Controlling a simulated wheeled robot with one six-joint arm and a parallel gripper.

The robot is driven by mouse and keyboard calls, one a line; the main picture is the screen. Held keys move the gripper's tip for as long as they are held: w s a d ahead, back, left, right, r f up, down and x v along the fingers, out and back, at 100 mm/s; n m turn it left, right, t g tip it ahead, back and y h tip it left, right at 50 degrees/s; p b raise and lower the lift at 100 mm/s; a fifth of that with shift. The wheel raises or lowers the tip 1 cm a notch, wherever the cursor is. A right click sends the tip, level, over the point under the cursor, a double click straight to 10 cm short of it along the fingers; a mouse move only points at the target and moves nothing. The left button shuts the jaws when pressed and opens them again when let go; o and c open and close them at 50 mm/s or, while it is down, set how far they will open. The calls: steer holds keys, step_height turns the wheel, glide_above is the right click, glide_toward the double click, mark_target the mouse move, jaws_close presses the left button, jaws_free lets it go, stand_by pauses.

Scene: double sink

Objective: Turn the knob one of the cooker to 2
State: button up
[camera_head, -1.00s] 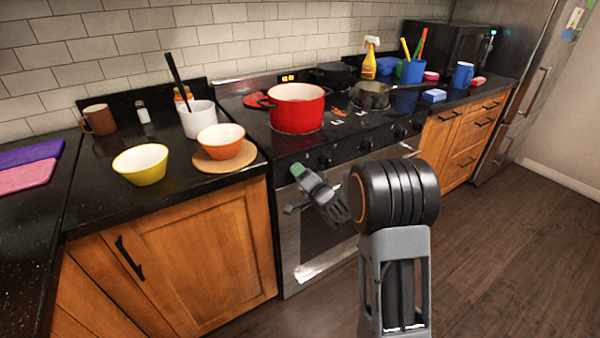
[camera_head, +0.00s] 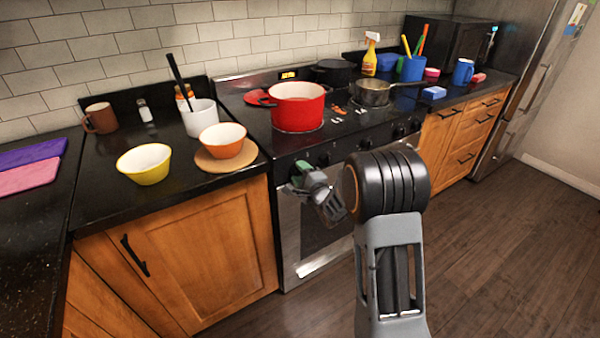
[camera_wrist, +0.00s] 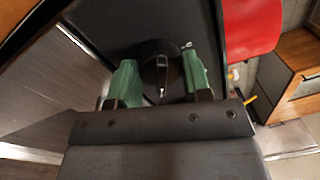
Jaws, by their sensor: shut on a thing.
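The cooker (camera_head: 300,230) has a black front panel with a row of dark knobs. My gripper (camera_wrist: 161,80) has green fingertips, one on each side of a round black knob (camera_wrist: 161,66), and is shut on it. The knob has a pale pointer mark on its face. In the head view my gripper (camera_head: 298,174) is at the left end of the panel, at the leftmost knob, which it hides. I cannot read the numbers around the knob.
A red pot (camera_head: 298,108) and a grey pan (camera_head: 370,92) stand on the hob above the panel. An orange bowl (camera_head: 222,140) on a round board and a yellow bowl (camera_head: 144,164) are on the left counter. The floor in front is clear.

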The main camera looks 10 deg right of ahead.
steer(key=shift+m, duration=0.4)
steer(key=o, duration=0.9)
steer(key=shift+s, duration=0.1)
steer(key=v, duration=1.3)
steer(key=shift+s+d, duration=0.1)
steer(key=shift+s, duration=0.15)
